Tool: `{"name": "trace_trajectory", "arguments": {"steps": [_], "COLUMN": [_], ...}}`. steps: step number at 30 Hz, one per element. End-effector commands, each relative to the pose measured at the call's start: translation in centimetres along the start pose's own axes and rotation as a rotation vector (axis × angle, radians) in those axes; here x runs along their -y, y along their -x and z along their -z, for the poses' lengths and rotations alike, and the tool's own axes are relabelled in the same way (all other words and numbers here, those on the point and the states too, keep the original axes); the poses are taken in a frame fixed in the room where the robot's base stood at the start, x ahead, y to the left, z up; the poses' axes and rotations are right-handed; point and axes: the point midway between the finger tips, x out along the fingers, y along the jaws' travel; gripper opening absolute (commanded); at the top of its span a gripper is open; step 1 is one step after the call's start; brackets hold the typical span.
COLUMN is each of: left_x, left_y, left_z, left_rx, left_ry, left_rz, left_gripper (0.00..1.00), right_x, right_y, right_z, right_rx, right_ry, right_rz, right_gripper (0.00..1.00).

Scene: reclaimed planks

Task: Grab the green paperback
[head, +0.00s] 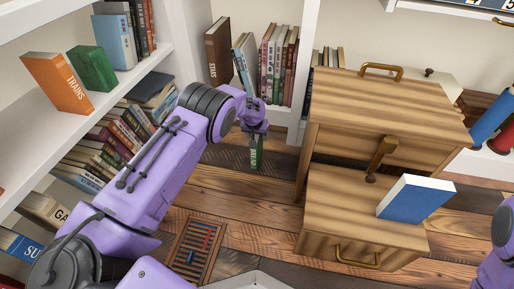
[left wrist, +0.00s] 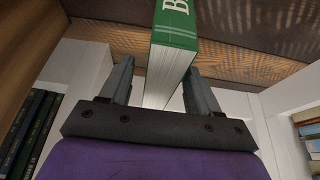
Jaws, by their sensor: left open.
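A green book (head: 255,155) with white lettering on its spine shows just below my left gripper (head: 254,128) in the head view, over the plank floor. In the left wrist view the same green book (left wrist: 175,30) has its white page block reaching down between the two fingers of my left gripper (left wrist: 160,85). The fingers are open, one on each side, with a visible gap to the book at least on the left. Another green book (head: 92,68) stands on the upper left shelf. My right gripper is out of view; only part of my right arm shows at the right edge.
An orange book (head: 57,82) stands on the left shelf (head: 112,97), with several books stacked below. A wooden drawer cabinet (head: 385,115) stands right of my left gripper, its lower drawer open and a blue book (head: 416,199) on it. A vent (head: 193,248) lies on the floor.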

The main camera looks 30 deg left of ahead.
Motion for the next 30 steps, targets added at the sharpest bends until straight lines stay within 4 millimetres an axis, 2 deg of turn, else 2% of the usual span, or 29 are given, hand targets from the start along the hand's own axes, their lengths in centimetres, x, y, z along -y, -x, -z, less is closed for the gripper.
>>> {"name": "trace_trajectory", "arguments": {"steps": [10,11,12,16,26,30], "left_x": [0.0,0.0,0.0,0.0,0.0,0.0], "left_y": [-0.2,-0.1,-0.2,-0.1,0.0,1.1], "left_z": [-0.1,-0.1,-0.1,-0.1,0.1,0.6], "left_rx": [0.000,0.000,0.000,0.000,-0.002,-0.004], "left_ry": [0.000,0.000,0.000,0.000,0.000,0.000], "left_rz": [0.000,0.000,0.000,0.000,0.000,-0.001], "left_gripper": [0.62,0.55,0.42,0.00,0.00,0.00], "right_x": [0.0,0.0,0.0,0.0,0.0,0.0], "right_y": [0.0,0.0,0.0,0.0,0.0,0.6], "right_z": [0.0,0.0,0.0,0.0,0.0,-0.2], "right_rx": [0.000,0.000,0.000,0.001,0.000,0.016], "right_ry": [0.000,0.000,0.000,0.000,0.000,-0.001], "right_rz": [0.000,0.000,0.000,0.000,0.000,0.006], "right_gripper": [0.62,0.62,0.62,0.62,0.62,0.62]}}
